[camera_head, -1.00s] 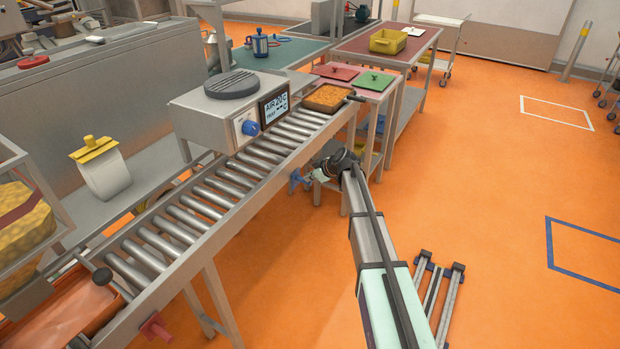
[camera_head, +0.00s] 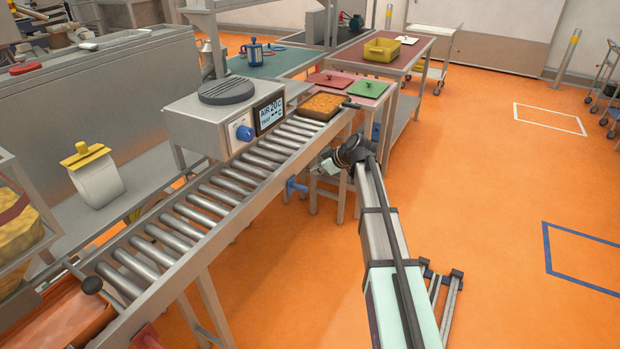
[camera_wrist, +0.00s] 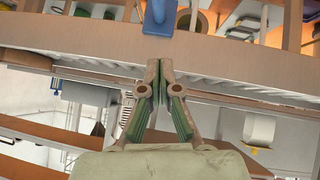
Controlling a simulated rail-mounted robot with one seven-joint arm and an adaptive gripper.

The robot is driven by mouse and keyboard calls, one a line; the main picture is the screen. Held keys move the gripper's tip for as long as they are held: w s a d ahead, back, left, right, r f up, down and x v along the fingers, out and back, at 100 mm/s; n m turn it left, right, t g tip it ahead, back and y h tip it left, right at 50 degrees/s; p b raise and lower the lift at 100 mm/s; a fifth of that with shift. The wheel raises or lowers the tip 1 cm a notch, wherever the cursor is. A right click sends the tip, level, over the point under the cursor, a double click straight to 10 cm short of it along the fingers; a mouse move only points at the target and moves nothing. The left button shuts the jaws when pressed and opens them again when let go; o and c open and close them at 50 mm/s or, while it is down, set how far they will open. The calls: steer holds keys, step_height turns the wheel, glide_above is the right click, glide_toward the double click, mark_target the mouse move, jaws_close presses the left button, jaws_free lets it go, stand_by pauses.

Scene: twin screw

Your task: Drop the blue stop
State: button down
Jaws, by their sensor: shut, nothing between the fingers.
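The blue stop (camera_head: 296,187) sticks out from the near side rail of the roller conveyor (camera_head: 208,240), below the rollers. It also shows at the top of the wrist view as a blue block (camera_wrist: 160,17) against the rail. My gripper (camera_head: 328,166) is to the right of the stop in the head view, with a gap between them. In the wrist view my gripper's fingertips (camera_wrist: 159,66) are together, empty, and just below the blue stop without touching it.
A brown tray of orange food (camera_head: 325,106) sits at the conveyor's far end, beside a control box (camera_head: 224,115). A red stop (camera_head: 147,337) is on the near rail at the lower end. Orange floor is open to the right.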

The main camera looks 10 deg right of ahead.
steer(key=shift+v, duration=0.9)
steer(key=s+d+f+m+g+h, duration=0.1)
steer(key=s+f+m+g+h, duration=0.35)
steer(key=s+f, duration=1.05)
steer(key=s+d+f+m+g+y, duration=0.15)
steer(key=s+f+m, duration=0.55)
steer(key=s+f, duration=0.8)
steer(key=s+f+g+h, duration=0.1)
steer(key=s+f, duration=0.4)
steer(key=s, duration=0.7)
steer(key=s+a+f+g+h, duration=0.1)
steer(key=s+f+g, duration=0.3)
steer(key=s, duration=0.8)
steer(key=s+f+g+h, duration=0.1)
steer(key=s+f+g, duration=0.1)
steer(key=s+f, duration=0.5)
steer(key=s, duration=0.5)
steer(key=shift+a+f+g, duration=0.25)
steer(key=shift+f+g, duration=0.05)
steer(key=shift+f, duration=0.05)
